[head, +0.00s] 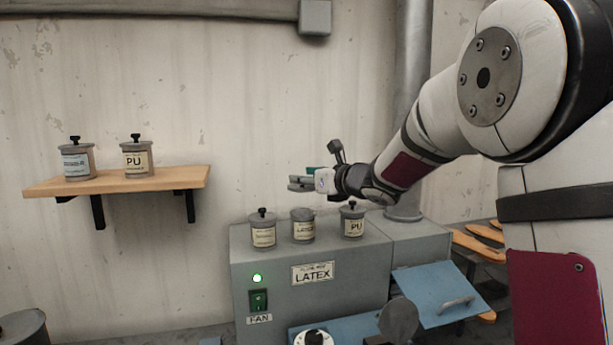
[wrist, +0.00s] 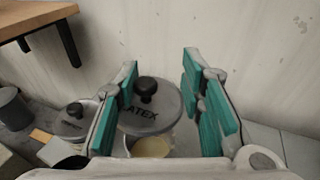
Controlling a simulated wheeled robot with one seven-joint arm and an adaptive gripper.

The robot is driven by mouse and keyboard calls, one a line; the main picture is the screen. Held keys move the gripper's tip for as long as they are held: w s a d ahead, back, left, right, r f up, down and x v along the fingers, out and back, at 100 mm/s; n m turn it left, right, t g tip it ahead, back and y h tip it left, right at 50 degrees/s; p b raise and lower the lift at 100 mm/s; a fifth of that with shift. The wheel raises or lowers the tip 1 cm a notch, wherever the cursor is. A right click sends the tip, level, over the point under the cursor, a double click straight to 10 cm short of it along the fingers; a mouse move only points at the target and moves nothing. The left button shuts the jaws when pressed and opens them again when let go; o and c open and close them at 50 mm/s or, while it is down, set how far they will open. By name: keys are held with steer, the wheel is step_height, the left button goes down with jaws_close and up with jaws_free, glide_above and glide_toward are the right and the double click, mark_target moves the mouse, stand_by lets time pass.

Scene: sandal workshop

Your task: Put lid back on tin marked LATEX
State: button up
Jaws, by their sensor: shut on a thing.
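The tin marked LATEX (head: 303,229) stands in the middle of the row on the grey machine. Its top shows no knob, and the wrist view shows a cream surface (wrist: 152,147) in an open tin below the lid. My gripper (head: 302,184) is over this tin, with a gap between. In the wrist view its teal pads (wrist: 160,105) are shut on a grey lid (wrist: 160,105) with a black knob.
A wooden shelf (head: 120,182) at left holds two lidded tins. A blue flap (head: 440,292) lies at the machine's front right.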

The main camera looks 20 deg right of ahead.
step_height(320, 180, down, 5)
steer(key=b, duration=0.2)
steer(key=shift+w+f+b, duration=0.1)
steer(key=shift+f+b, duration=0.1)
steer(key=shift+b, duration=0.2)
steer(key=shift+d+f+b, duration=0.1)
steer(key=shift+f+b, duration=0.15)
steer(key=shift+b, duration=1.05)
stand_by(3.0)
steer(key=o, duration=0.9)
steer(key=shift+o, duration=0.2)
steer(key=o, duration=0.5)
